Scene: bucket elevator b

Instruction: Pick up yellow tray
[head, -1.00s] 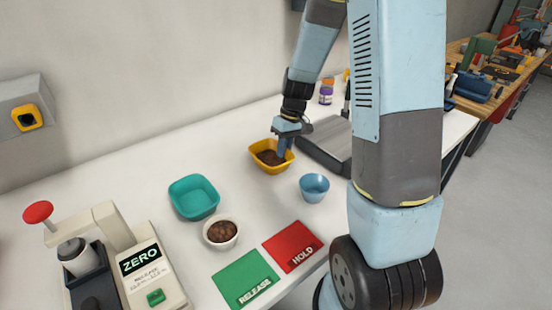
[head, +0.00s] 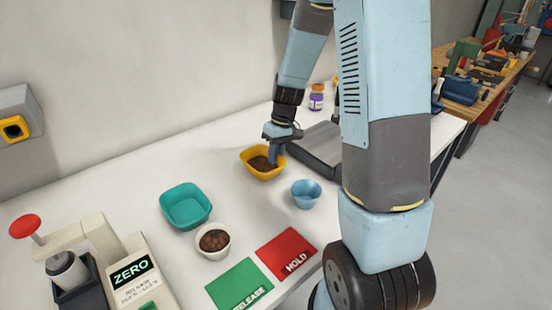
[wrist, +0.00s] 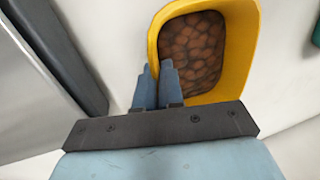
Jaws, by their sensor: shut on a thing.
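The yellow tray (head: 247,170) sits on the white table, left of the dark grey flat device, with brown lumpy contents in it. My gripper (head: 274,154) is at the tray's right rim. In the wrist view the yellow tray (wrist: 240,45) fills the upper middle and right. My gripper's two blue fingers (wrist: 158,85) are close together at the tray's near left wall, shut on that wall. The fingers hide the part of the rim between them. I cannot tell if the tray touches the table.
A teal tray (head: 186,206), a white bowl of brown lumps (head: 213,252) and a blue cup (head: 306,194) stand nearby. Green (head: 240,286) and red (head: 286,254) cards lie in front. The dark grey device (head: 318,148) is close on the right.

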